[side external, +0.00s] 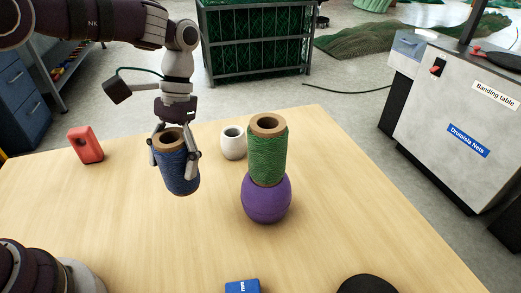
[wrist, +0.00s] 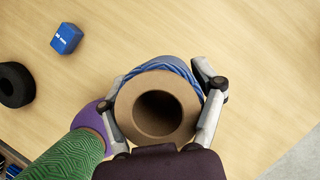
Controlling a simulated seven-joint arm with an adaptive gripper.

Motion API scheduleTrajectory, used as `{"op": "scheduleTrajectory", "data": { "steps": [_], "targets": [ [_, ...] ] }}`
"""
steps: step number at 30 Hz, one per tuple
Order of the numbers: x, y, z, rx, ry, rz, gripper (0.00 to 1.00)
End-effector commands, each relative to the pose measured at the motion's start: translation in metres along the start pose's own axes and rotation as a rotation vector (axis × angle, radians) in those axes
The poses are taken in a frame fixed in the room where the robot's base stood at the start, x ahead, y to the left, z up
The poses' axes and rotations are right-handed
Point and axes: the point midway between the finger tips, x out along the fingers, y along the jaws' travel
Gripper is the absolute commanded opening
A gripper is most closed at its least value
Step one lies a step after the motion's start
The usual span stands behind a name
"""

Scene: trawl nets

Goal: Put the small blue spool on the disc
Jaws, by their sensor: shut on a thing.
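The blue spool (side external: 178,172) has a brown core and is upright with a slight tilt. My gripper (side external: 174,148) is shut on it, with a finger on either side near its top. In the wrist view the spool's brown core end (wrist: 158,106) faces the camera between the fingers (wrist: 160,94), with blue thread at its rim. I cannot tell for sure how far its lower end is above the table. A black round thing (side external: 367,286), perhaps the disc, is cut off at the front edge of the side view; the wrist view shows it at left (wrist: 15,86).
A green spool (side external: 267,155) stands on a purple ball (side external: 266,200) just right of my gripper. A white cup (side external: 233,143) is behind, a red block (side external: 85,146) at back left, a blue box (side external: 242,287) at the front. The wooden table (side external: 150,240) is clear between.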

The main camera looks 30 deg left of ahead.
Motion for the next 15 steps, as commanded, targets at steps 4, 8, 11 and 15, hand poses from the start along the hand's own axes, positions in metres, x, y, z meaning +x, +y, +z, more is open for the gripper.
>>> {"op": "scheduleTrajectory", "data": {
  "steps": [4, 8, 11, 15],
  "targets": [
    [0.005, 0.035, 0.012, -0.292, 0.000, 0.125, 0.26],
    [0.013, 0.072, 0.030, -0.600, 0.002, 0.251, 0.26],
    [0.021, 0.106, 0.053, -0.890, 0.005, 0.371, 0.26],
    [0.032, 0.142, 0.085, -1.222, 0.009, 0.513, 0.25]
  ]
}}
